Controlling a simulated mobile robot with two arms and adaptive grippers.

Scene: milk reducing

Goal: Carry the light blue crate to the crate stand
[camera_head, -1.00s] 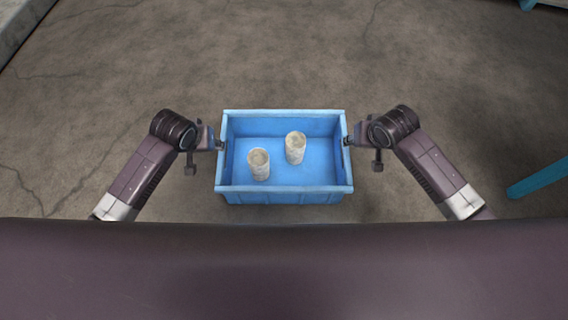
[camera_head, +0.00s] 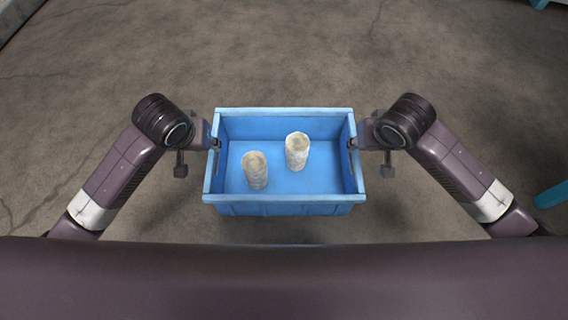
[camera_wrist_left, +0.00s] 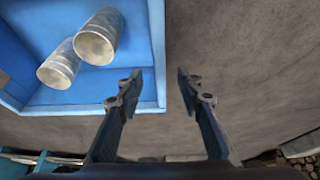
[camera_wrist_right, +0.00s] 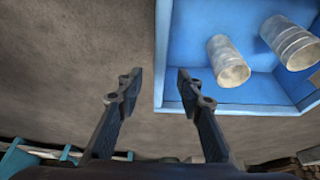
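The light blue crate (camera_head: 284,208) is level in the middle of the head view, with two pale, speckled cups (camera_head: 255,171) (camera_head: 297,151) upright inside. My left gripper (camera_head: 215,144) is at the middle of its left wall and my right gripper (camera_head: 353,144) at its right wall. In both wrist views (camera_wrist_left: 160,85) (camera_wrist_right: 160,85) the fingers are partly closed with the crate's rim line between them. Finger contact is hard to see, but crate and grippers move together, apparently off the floor. I cannot identify the crate stand.
The bare, cracked concrete floor (camera_head: 300,50) is clear beyond the crate. A pale kerb or wall edge (camera_head: 18,15) is at the top left.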

